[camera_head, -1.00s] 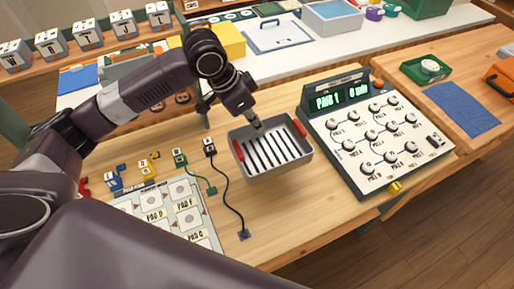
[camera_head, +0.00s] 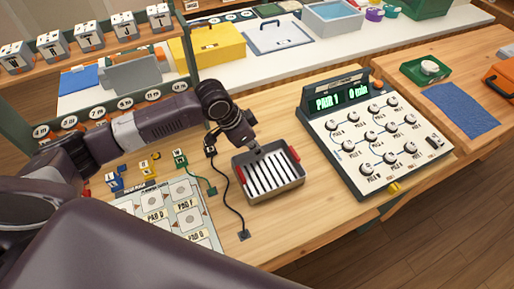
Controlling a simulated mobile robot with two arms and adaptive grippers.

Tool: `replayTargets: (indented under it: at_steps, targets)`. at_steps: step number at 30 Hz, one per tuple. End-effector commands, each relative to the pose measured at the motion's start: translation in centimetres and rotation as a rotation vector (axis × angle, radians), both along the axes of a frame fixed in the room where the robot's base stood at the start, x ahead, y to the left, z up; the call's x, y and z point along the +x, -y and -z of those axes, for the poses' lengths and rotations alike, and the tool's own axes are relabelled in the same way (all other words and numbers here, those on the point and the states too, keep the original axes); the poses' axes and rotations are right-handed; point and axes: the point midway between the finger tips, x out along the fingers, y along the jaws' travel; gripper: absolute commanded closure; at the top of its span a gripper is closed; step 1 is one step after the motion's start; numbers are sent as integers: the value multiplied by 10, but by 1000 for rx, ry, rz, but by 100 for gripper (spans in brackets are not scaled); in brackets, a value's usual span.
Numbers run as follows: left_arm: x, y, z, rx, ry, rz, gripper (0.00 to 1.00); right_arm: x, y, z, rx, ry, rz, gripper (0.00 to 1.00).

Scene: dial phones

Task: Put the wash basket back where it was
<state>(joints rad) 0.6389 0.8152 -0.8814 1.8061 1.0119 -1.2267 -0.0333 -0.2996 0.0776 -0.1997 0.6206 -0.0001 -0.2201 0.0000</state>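The wash basket (camera_head: 275,193) is a grey tray with a slotted floor and red grips on its two ends. It is on or just above the wooden bench, left of the dial panel; I cannot tell whether it touches the wood. My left gripper (camera_head: 254,147) is at the basket's far wall, pointing down. Its fingers look closed on that rim, though they are small and partly hidden by the wrist. My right gripper does not show.
The dial panel (camera_head: 375,140) with a lit display stands right of the basket. A printed pad sheet (camera_head: 158,204) and several small coloured plugs lie to the left. A black cable (camera_head: 228,199) runs close beside the basket's left side. Bare wood lies in front of the basket.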

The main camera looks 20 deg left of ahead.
Motion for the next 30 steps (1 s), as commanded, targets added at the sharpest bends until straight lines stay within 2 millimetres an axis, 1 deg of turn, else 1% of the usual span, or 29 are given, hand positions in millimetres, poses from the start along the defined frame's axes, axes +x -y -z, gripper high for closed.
replayTargets:
  at_steps: [2, 8, 16, 19, 23, 30]
  targets:
    - [0, 0, 1, -2, 0, -1, 100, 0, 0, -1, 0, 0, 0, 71]
    - [0, 0, 2, 0, 0, 0, 79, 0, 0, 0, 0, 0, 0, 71]
    - [0, 0, 1, 0, 0, 0, 78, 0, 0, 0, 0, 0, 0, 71]
    - [0, -1, -3, -1, 1, 0, 78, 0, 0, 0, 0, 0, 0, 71]
    - [-5, -6, -20, 0, 3, -1, 78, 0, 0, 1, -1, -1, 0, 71]
    - [-18, -22, -68, 1, 3, -1, 78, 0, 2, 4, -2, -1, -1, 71]
